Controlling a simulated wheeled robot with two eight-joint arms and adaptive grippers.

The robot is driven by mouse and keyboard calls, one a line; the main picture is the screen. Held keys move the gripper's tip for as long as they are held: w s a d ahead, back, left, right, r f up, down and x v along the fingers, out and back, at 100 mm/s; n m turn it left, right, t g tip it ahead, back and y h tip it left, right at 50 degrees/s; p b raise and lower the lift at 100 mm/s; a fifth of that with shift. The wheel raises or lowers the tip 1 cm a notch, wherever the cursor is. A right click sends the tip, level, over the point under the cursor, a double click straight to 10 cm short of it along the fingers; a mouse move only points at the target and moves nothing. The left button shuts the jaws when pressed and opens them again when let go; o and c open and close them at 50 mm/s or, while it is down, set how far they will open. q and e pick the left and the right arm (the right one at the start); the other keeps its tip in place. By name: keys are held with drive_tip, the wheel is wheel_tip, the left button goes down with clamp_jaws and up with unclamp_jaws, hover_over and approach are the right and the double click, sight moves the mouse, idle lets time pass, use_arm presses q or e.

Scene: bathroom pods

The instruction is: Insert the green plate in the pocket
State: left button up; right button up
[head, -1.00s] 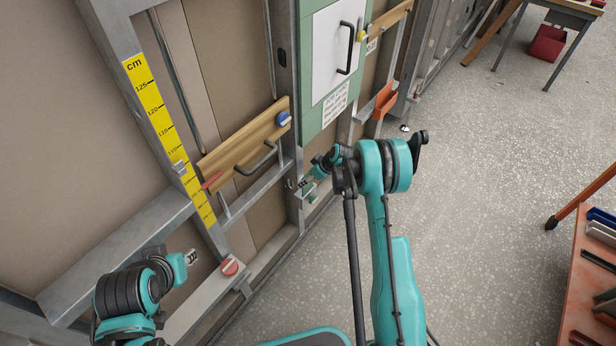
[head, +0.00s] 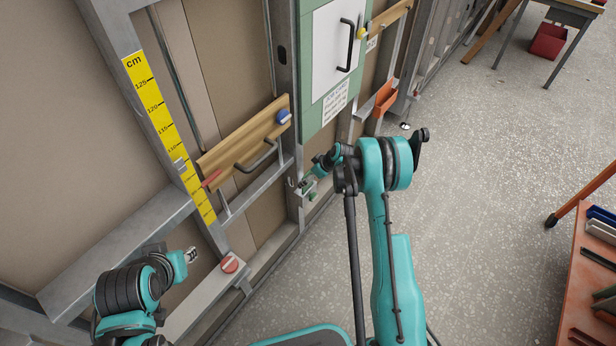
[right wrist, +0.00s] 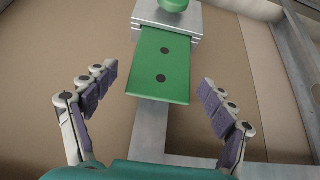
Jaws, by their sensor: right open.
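The green plate (right wrist: 162,65) shows in the right wrist view as a flat strip with two dark holes. Its far end meets a grey metal block (right wrist: 168,22), which has a rounded green knob (right wrist: 174,4) on it. I cannot tell how deep the plate sits in the block. My right gripper (right wrist: 160,98) is open, one finger on each side of the plate's near end, with gaps on both sides. In the head view, my right gripper (head: 304,186) is by the metal post, small and partly hidden. My left gripper (head: 191,255) hangs at lower left, away from the plate.
A wooden rail (head: 245,145) with a black handle and blue knob is on the wall left of my right gripper. A green-framed white panel (head: 333,58) stands above it. Open floor is to the right.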

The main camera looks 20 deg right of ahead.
drive_tip(key=v, duration=1.1)
drive_tip(key=shift+r, duration=0.2)
drive_tip(key=shift+s, duration=0.1)
drive_tip(key=s+a+r+m+h, duration=0.1)
drive_tip(key=s+a+r+m, duration=0.1)
drive_tip(key=s+r, duration=0.5)
drive_tip(key=s+a+r+m+h, duration=0.1)
drive_tip(key=s+a+r+m, duration=0.3)
drive_tip(key=r, duration=0.6)
drive_tip(key=s+a+r+m+t+h, duration=0.1)
drive_tip(key=s+r+t+h, duration=0.1)
drive_tip(key=s, duration=1.8)
drive_tip(key=shift+s+r+m, duration=0.3)
drive_tip(key=shift+r, duration=0.1)
